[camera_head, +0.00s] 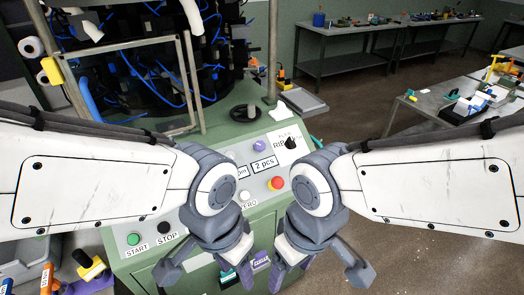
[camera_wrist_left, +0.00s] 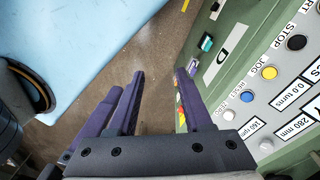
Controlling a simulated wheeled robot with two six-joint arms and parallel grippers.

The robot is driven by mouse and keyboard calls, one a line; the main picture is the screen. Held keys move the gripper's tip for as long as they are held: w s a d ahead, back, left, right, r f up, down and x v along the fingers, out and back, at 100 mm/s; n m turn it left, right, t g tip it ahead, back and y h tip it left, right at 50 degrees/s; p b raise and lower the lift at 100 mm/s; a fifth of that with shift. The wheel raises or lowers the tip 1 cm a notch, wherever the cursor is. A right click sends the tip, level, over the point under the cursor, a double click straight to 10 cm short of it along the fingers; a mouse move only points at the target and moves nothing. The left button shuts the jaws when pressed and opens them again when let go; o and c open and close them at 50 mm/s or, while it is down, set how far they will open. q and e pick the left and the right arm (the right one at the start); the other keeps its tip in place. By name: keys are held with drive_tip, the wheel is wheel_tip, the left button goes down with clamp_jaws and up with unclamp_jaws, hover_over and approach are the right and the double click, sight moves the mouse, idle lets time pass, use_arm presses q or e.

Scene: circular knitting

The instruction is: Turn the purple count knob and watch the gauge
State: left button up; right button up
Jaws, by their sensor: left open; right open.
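The purple count knob (camera_head: 260,145) is on the sloped green-framed control panel, above a display reading "2 pcs" (camera_head: 264,163), the only count readout I can make out. No round gauge is clear. My left gripper (camera_head: 205,272) is open and empty, low in front of the panel, apart from the knob. It also shows in the left wrist view (camera_wrist_left: 160,75), fingers spread over the floor with the panel beside them. My right gripper (camera_head: 318,272) is open and empty, low at the panel's front right. My forearms hide part of the panel. The knob is not in the wrist view.
A red stop button (camera_head: 276,183) and a black RIB selector (camera_head: 290,143) are near the knob. Green START (camera_head: 133,239) and black STOP (camera_head: 164,228) buttons are at lower left. The knitting machine's frame (camera_head: 130,45) rises behind.

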use_arm(q)
drive_tip(key=shift+o, duration=0.3)
drive_tip(key=o, duration=0.3)
drive_tip(key=shift+w+r, duration=0.1)
drive_tip(key=shift+w, duration=0.05)
wheel_tip(320, 180, up, 4)
drive_tip(key=n+t+y+p, duration=0.35)
drive_tip(key=n+p, duration=0.55)
drive_tip(key=n, duration=0.3)
hover_over(260, 144)
drive_tip(key=s+d, duration=0.2)
drive_tip(key=s, duration=0.2)
drive_tip(key=shift+t, duration=0.25)
drive_tip(key=b+x, duration=0.1)
drive_tip(key=x, duration=0.2)
drive_tip(key=b+x, duration=0.1)
drive_tip(key=x, duration=0.7)
drive_tip(key=shift+w+d+b, duration=0.1)
drive_tip(key=shift+d+b, duration=0.15)
drive_tip(key=shift+b, duration=0.15)
